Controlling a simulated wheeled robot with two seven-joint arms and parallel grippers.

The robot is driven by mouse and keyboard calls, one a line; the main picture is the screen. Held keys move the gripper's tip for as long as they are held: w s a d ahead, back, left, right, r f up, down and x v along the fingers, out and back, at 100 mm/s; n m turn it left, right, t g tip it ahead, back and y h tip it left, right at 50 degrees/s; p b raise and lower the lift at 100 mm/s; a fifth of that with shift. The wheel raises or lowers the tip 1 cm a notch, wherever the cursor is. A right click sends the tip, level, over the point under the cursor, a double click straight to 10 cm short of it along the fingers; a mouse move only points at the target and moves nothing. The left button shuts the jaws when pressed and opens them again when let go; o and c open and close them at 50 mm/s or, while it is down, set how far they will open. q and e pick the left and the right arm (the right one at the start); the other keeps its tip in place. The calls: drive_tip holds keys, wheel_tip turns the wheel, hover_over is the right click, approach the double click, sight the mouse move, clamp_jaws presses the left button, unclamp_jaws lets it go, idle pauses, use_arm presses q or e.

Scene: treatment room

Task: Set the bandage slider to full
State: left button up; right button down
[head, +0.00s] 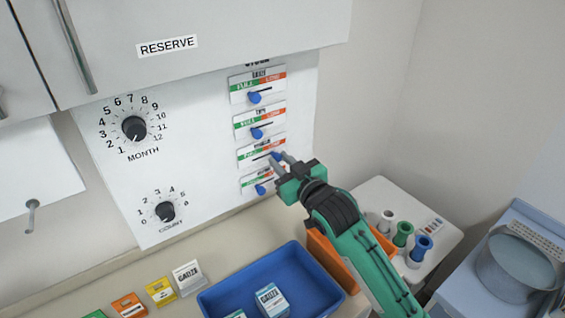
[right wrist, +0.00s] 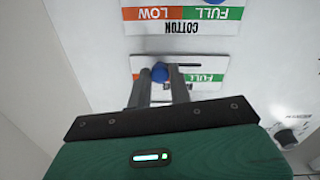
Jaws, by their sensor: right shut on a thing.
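A wall panel (head: 205,160) carries a column of several sliders with blue knobs and green FULL and red LOW bars. My right gripper (head: 280,162) is at the third slider from the top, whose small label is too blurred to read surely. Its blue knob (head: 277,156) is towards the right, red LOW end. In the right wrist view, which is upside down, the knob (right wrist: 160,72) sits between the fingertips of my gripper (right wrist: 159,78), which is shut on it. Green FULL (right wrist: 205,77) shows right of it there. My left gripper is out of view.
The COTTON slider (head: 261,188) is just below my gripper. MONTH (head: 134,128) and COUNT (head: 165,211) dials are to the left. A RESERVE cupboard (head: 200,25) overhangs.

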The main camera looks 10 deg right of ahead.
sight(252, 161)
drive_tip(key=a, duration=0.1)
drive_tip(key=s+a, duration=0.1)
drive_tip(key=a, duration=0.1)
drive_tip(key=s+a+p, duration=0.1)
drive_tip(key=a, duration=0.1)
drive_tip(key=shift+d+f, duration=0.1)
drive_tip(key=shift+d, duration=0.05)
drive_tip(key=c, duration=1.6)
unclamp_jaws()
drive_tip(key=o, duration=0.3)
drive_tip(key=shift+a, duration=0.3)
